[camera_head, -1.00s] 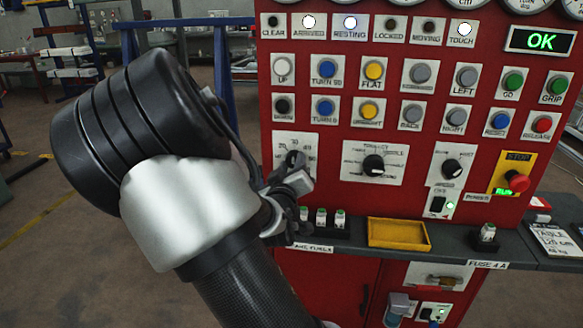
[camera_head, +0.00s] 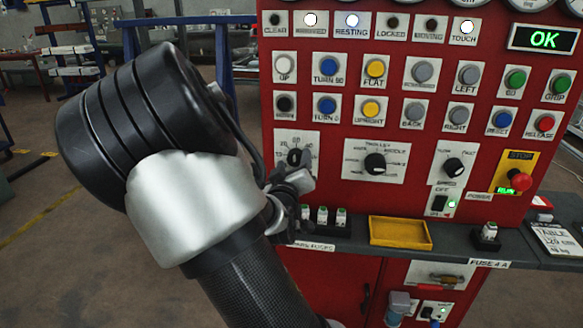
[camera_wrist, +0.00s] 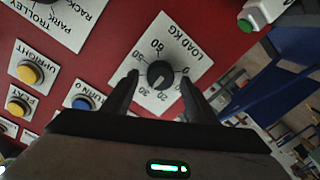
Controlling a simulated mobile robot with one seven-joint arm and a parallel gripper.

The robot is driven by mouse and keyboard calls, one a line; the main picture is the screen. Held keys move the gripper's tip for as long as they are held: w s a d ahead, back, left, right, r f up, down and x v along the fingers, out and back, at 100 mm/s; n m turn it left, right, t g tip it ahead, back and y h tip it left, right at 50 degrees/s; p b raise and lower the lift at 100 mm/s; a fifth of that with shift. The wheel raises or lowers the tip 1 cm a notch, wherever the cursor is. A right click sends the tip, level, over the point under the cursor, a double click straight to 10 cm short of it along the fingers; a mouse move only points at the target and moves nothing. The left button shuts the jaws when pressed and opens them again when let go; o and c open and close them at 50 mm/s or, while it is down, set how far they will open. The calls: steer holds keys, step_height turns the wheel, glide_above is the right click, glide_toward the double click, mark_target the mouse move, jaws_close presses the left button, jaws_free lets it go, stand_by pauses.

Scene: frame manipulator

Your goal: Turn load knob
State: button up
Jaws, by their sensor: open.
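The load knob (camera_wrist: 160,74) is a round black knob on a white plate marked LOAD KG, with numbers around it. In the wrist view it sits between the two fingertips of my open gripper (camera_wrist: 159,78), one on each side. I cannot tell for sure whether either finger touches it. In the head view the knob (camera_head: 294,157) shows on the left of the red panel, and my gripper (camera_head: 290,188) is just below and in front of it, partly hiding its plate. The exact number the knob points to is not clear.
To the right are the trolley knob (camera_head: 375,164), another black knob (camera_head: 453,167) and a red stop button (camera_head: 519,180). Rows of push buttons lie above. Below, a shelf holds several fuses (camera_head: 322,217) and a yellow tray (camera_head: 400,232).

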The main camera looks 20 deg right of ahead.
steer(key=p+v, duration=1.7)
steer(key=p, duration=0.2)
steer(key=shift+s+a+r, duration=0.1)
